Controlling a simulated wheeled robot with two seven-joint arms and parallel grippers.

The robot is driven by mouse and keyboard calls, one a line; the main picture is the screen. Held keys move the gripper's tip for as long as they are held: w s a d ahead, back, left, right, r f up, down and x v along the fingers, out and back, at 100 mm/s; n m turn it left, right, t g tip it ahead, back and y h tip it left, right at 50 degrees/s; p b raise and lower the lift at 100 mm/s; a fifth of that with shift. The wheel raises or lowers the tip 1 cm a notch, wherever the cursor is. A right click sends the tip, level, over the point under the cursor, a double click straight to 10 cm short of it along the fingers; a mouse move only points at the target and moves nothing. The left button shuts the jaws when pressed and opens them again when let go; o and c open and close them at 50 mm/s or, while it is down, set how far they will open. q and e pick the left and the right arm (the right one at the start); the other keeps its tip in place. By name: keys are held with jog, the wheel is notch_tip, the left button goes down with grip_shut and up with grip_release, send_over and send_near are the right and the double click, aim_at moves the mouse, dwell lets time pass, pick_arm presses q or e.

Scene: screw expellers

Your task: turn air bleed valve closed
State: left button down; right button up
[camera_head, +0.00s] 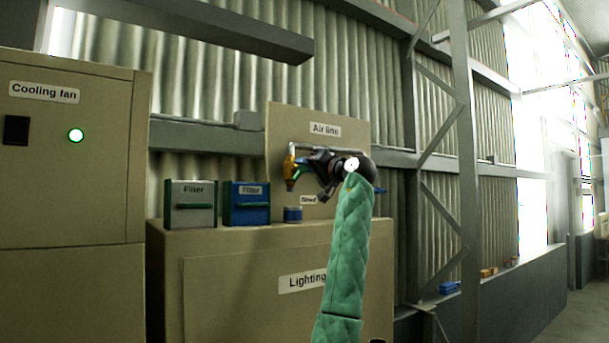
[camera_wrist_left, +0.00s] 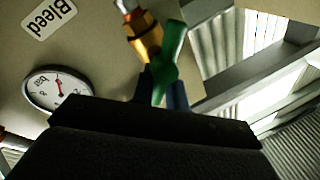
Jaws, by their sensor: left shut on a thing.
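The air bleed valve has a brass body (camera_head: 290,164) on the pipe of the Air line panel (camera_head: 285,125). Its brass body also shows in the left wrist view (camera_wrist_left: 147,38). Its green handle (camera_wrist_left: 168,55) runs beside the brass body, slightly tilted from it in that view. My left gripper (camera_head: 301,172) reaches the valve from the right and is shut on the green handle. In the left wrist view its fingertips (camera_wrist_left: 161,88) are on both sides of the handle's lower end. The dark gripper body hides what lies below. My right gripper is not in view.
A pressure gauge (camera_wrist_left: 58,88) is close to the left gripper. The Bleed label (camera_head: 308,200) is on the panel. A small blue container (camera_head: 292,214) stands below the valve. A grey filter box (camera_head: 190,204) and a blue one (camera_head: 246,204) stand on the cabinet (camera_head: 230,245).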

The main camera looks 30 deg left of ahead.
pick_arm(q)
jog(key=m+b, duration=0.1)
jog(key=m+t+b, duration=0.1)
jog(key=m, duration=0.1)
jog(key=shift+w+f, duration=0.1)
jog(key=shift+f, duration=0.25)
jog(key=m+t+b, duration=0.1)
jog(key=m, duration=0.2)
jog(key=m+t+b, duration=0.1)
jog(key=m+b, duration=0.1)
jog(key=m, duration=0.1)
jog(key=shift+w+f+m, duration=0.15)
jog(key=shift+f+m, duration=0.05)
jog(key=shift+m, duration=0.1)
jog(key=shift+d+f+m+t+b, duration=0.1)
jog(key=shift+m+t+b, duration=0.45)
jog(key=shift+m, duration=0.95)
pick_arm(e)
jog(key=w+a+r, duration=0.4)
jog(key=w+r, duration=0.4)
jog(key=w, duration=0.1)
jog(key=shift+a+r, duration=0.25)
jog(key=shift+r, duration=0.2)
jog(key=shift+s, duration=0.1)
pick_arm(q)
jog(key=c, duration=1.5)
grip_release()
jog(key=shift+o, duration=0.2)
jog(key=shift+f, duration=0.1)
